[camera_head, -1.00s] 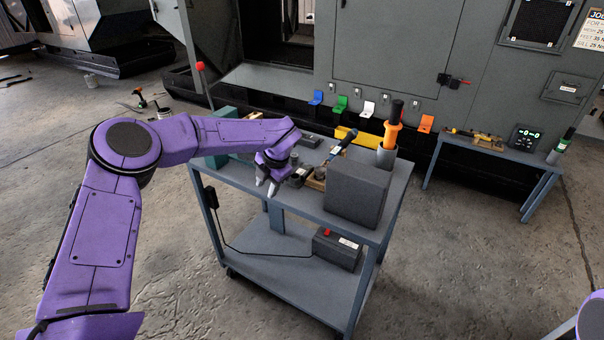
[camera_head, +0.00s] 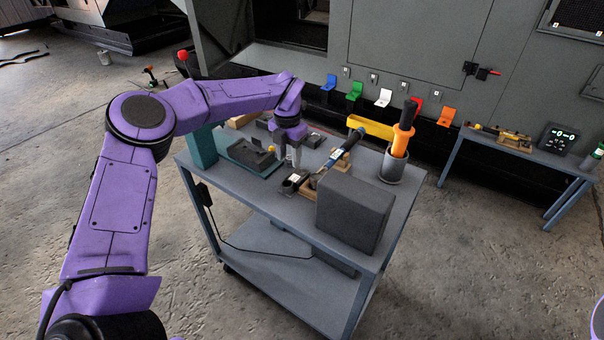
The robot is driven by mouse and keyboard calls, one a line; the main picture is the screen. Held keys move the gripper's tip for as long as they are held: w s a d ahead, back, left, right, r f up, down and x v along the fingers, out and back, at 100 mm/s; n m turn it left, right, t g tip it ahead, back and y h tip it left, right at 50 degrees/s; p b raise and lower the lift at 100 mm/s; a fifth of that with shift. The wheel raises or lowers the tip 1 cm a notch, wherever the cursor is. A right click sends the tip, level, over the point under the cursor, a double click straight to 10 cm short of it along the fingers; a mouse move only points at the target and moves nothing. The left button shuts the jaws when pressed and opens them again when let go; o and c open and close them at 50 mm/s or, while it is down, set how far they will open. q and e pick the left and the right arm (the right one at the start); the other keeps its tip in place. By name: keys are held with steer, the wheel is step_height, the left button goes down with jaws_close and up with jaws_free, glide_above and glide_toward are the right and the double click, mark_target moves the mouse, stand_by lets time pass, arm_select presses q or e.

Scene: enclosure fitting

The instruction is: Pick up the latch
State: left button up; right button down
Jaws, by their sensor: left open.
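My left gripper (camera_head: 288,158) points down over the cart top, with its grey fingers apart and nothing visible between them. Small dark parts (camera_head: 293,181) lie just below and in front of it, beside a wooden block (camera_head: 307,190). A dark grey fixture (camera_head: 252,154) on a green plate lies to its left. I cannot tell which of these small parts is the latch, or whether the fingers touch any. A black catch with a red handle (camera_head: 480,70) is on the grey enclosure door. My right gripper is out of view.
The cart (camera_head: 398,208) also carries a dark grey box (camera_head: 354,212), a blue-handled tool (camera_head: 345,148) and an orange-handled tool (camera_head: 402,138) in a grey cup. A yellow tray (camera_head: 370,127) is behind. Coloured hooks line the enclosure. A side table (camera_head: 462,150) stands right.

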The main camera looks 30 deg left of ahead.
mark_target(287, 180)
arm_select(q)
steer(key=f, duration=0.1)
steer(key=s+f+p, duration=0.1)
steer(key=f, duration=0.1)
steer(key=shift+s+f, duration=0.15)
steer(key=shift+f, duration=0.05)
step_height(287, 180, down, 5)
steer(key=p, duration=0.2)
steer(key=shift+f+p, duration=0.15)
steer(key=shift+p, duration=0.25)
steer(key=shift+a+f, duration=0.1)
steer(key=shift+f, duration=0.05)
jaws_close()
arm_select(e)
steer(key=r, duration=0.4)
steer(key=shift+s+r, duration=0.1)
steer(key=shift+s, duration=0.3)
